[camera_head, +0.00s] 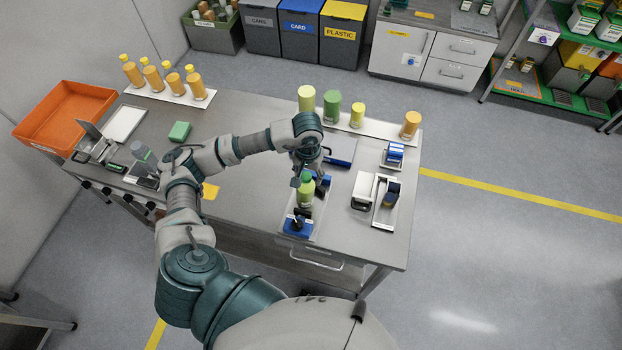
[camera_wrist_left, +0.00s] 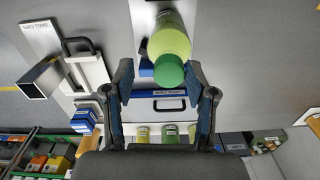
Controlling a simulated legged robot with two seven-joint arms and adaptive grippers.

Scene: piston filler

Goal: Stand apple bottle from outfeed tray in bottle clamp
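A light green bottle with a darker green cap (camera_head: 306,190) stands upright at the blue bottle clamp (camera_head: 297,226) near the table's front. I cannot tell whether the clamp's jaws grip it. The bottle also shows in the left wrist view (camera_wrist_left: 170,42), cap toward me. My left gripper (camera_head: 305,172) is just above the bottle. In the left wrist view its fingers (camera_wrist_left: 160,78) are spread on both sides of the cap, with visible gaps. My right gripper is not in view.
Orange bottles (camera_head: 171,81) stand at the back left, near an orange crate (camera_head: 65,113). The table's middle is mostly clear.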

